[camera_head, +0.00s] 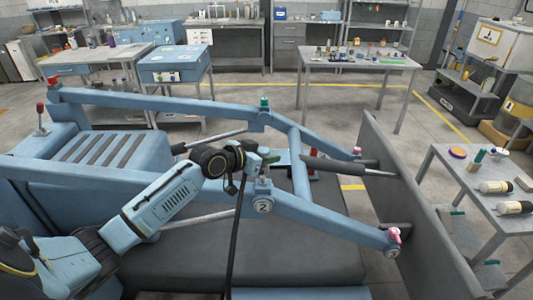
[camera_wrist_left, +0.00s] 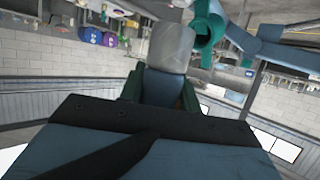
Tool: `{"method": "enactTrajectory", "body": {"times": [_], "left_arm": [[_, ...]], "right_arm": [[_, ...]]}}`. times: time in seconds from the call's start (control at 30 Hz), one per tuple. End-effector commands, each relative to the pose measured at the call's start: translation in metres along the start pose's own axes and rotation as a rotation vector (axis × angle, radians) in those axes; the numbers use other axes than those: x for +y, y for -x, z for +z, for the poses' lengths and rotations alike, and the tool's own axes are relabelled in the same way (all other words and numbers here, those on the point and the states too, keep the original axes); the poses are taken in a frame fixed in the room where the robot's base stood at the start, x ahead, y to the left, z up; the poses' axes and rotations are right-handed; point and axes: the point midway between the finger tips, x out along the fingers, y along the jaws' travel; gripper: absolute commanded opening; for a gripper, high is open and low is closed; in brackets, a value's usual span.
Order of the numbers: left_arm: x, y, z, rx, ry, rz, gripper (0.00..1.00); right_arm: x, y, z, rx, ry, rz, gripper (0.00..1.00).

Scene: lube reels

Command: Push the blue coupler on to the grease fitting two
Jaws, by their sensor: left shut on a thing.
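My left gripper (camera_head: 268,158) is above the grey pivot of the light-blue loader arm marked 2 (camera_head: 263,205). Grease fitting two appears to be at the small grey block (camera_head: 263,184) on top of that pivot, just below my fingertips; its tip is too small to make out. In the left wrist view the green fingers (camera_wrist_left: 160,92) are shut around the coupler, whose pale grey end (camera_wrist_left: 170,48) sticks out beyond them. I cannot tell whether the coupler touches the fitting. A black hose hangs below my wrist. My right gripper is not in view.
A teal cap (camera_head: 264,102) sits on the far loader arm. Pink caps (camera_head: 395,235) sit near the large grey plate (camera_head: 420,200). A side table (camera_head: 485,200) with bottles stands at the right. Loader beams lie close around my left gripper; open floor lies beyond.

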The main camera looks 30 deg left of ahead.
Motion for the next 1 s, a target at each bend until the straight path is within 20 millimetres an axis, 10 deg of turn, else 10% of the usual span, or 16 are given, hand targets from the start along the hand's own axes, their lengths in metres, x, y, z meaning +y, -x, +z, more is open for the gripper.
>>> {"method": "enactTrajectory", "body": {"times": [1.0], "left_arm": [[0.000, -0.016, 0.039, 0.001, -0.001, 0.000, 0.06]], "right_arm": [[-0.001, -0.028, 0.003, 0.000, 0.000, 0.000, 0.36]]}}
